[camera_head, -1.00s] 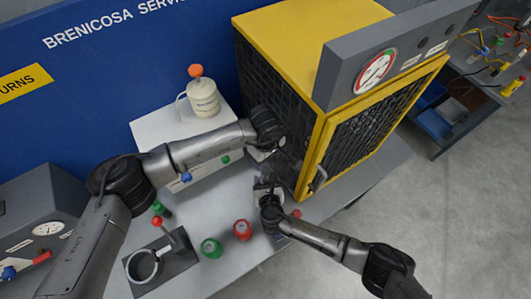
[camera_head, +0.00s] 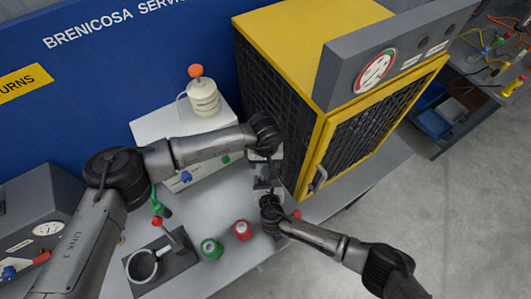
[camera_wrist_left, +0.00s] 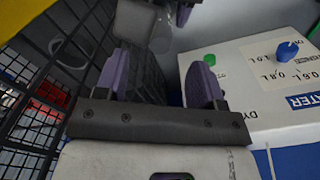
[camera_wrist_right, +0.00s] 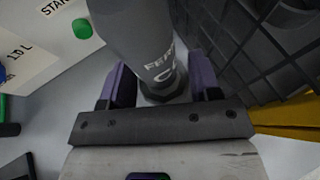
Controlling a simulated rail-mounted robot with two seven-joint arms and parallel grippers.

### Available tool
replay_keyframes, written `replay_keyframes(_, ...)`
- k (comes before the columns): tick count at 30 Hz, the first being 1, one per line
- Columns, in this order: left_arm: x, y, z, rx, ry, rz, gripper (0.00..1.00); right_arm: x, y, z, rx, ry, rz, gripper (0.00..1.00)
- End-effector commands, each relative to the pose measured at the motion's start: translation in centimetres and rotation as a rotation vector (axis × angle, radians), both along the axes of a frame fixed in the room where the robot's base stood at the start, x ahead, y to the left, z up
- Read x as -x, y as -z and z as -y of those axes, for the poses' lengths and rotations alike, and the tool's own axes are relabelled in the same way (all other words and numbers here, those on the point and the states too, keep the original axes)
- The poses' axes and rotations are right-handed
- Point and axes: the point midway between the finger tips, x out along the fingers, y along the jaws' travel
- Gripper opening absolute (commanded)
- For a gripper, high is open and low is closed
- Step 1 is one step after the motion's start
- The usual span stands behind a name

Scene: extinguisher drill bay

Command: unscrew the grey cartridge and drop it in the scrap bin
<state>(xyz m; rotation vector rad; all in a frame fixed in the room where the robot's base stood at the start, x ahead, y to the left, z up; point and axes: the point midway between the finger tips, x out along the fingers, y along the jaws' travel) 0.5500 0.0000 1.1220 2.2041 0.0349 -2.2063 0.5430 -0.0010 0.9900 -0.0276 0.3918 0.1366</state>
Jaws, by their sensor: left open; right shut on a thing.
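A grey lettered cylinder, which looks like the grey cartridge (camera_wrist_right: 148,42), stands between the purple-padded fingers of my right gripper (camera_wrist_right: 160,88) in the right wrist view. My right gripper is shut on it. My left gripper (camera_wrist_left: 160,85) is open, with nothing between its fingertips. In the left wrist view a grey body (camera_wrist_left: 134,22) lies just beyond the fingertips. In the head view both grippers meet closely beside the yellow cage, and they hide most of the cartridge. I cannot make out a thing marked as the scrap bin.
The yellow mesh cage (camera_head: 320,112) stands close on the right of the grippers. A white box (camera_head: 150,128) carries a cream canister (camera_head: 203,98). Green (camera_head: 211,248) and red (camera_head: 242,229) round pieces and a ring holder (camera_head: 158,277) stand on the grey bench. A blue bin (camera_head: 432,122) is far right.

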Motion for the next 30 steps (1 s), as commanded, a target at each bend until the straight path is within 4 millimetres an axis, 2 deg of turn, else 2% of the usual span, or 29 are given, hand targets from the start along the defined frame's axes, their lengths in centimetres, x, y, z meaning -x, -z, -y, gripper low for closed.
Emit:
replay_keyframes(6,0.1,3.2,0.0,0.0,-0.001,-0.002,0.63,0.1,0.4,0.2,0.004,0.002,-0.007,0.0)
replay_keyframes(12,0.0,4.9,0.0,0.0,-0.002,0.0,0.63,0.1,0.4,0.2,0.004,0.002,-0.007,0.0)
replay_keyframes(26,0.0,5.5,0.0,0.0,-0.001,0.0,0.63,0.1,0.4,0.2,0.004,0.002,-0.007,0.0)
replay_keyframes(30,0.0,5.5,0.0,0.0,-0.001,0.0,0.5,0.1,0.4,0.2,0.004,0.002,-0.007,0.0)
